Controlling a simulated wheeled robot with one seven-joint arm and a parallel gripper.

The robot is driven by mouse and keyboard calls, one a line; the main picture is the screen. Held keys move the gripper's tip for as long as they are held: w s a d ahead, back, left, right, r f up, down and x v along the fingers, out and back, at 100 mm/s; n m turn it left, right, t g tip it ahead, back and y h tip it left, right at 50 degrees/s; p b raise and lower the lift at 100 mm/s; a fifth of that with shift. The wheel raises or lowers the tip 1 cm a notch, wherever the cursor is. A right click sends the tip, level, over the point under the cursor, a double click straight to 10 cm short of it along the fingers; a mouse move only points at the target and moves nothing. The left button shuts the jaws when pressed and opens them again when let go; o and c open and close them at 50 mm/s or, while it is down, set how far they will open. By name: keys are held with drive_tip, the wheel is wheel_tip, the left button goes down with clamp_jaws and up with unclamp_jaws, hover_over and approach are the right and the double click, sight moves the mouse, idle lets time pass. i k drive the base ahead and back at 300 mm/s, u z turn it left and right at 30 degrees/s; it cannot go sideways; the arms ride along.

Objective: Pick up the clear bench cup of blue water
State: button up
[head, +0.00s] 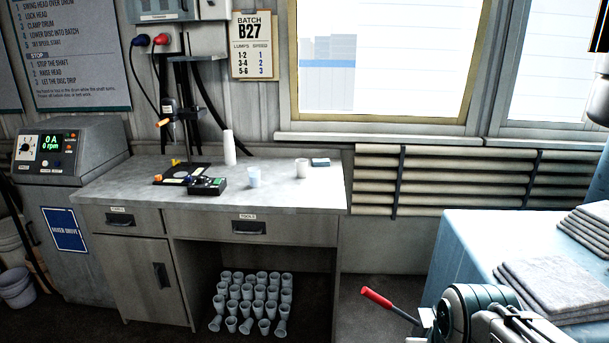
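Part of my arm shows at the bottom right, well away from the bench. My gripper's fingers cannot be seen.
A tall white cup stack (229,148) stands behind the blue cup. A stand (182,130) and the device (207,185) are to its left. A blue-grey block (320,162) lies at right. Several cups fill the space below.

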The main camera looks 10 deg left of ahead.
sight(253, 173)
drive_tip(key=u, duration=1.4)
drive_tip(key=i, duration=2.85)
drive_tip(key=z, duration=0.95)
drive_tip(key=i, duration=0.45)
drive_tip(key=z, duration=0.75)
